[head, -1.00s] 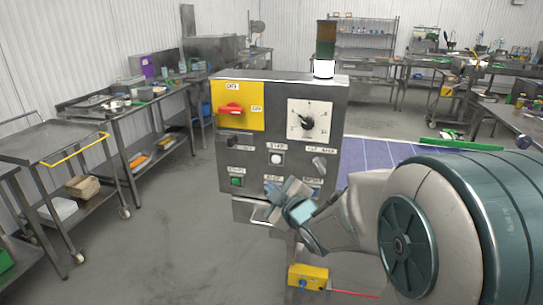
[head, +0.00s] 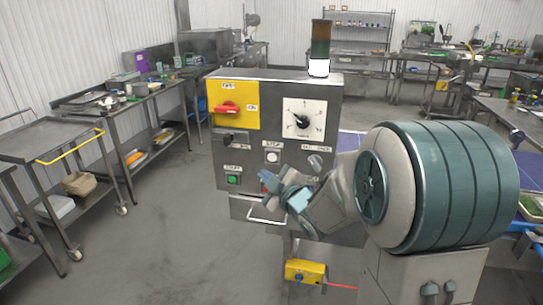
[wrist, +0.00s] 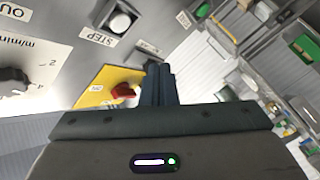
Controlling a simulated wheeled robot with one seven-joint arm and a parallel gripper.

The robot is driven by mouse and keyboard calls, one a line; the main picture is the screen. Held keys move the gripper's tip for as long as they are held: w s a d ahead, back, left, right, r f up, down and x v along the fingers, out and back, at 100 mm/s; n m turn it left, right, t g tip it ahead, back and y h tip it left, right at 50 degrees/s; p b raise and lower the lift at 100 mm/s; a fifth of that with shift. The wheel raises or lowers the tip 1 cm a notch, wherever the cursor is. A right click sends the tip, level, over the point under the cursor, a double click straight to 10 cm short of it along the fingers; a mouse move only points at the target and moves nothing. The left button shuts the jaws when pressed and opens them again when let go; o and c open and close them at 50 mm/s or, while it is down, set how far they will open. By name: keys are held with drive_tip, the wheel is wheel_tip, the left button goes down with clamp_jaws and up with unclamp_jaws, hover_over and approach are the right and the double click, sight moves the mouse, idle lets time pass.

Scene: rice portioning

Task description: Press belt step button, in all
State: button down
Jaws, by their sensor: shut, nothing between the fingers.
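The grey control panel (head: 220,150) stands upright ahead of me. Its white round button (head: 273,157), with the label STEP above it, sits near the panel's middle. The same white button (wrist: 120,22) shows at the top of the wrist view, beside its STEP label. My gripper (head: 268,180) is in front of the panel, just below the button in the head view, and covers part of the lower row of controls. In the wrist view my gripper's fingers (wrist: 156,72) are closed together and empty, apart from the button. Whether they touch the panel is unclear.
The panel also carries a red switch (head: 228,107) on a yellow plate, a dial (head: 302,121), a black knob (head: 229,139) and a green button (head: 232,180). A handle sticks out below the panel. A yellow box (head: 305,271) is lower down. A cart (head: 48,140) stands left; floor between is clear.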

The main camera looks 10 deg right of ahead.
sight(272, 157)
drive_tip(key=shift+w+d, duration=0.4)
drive_tip(key=shift+w, duration=0.45)
drive_tip(key=shift+w+d, duration=0.35)
drive_tip(key=shift+w, duration=0.5)
drive_tip(key=shift+w+d, duration=0.4)
drive_tip(key=shift+w, duration=0.45)
drive_tip(key=shift+w, duration=0.15)
drive_tip(key=shift+w+d, duration=0.15)
drive_tip(key=shift+w, duration=0.1)
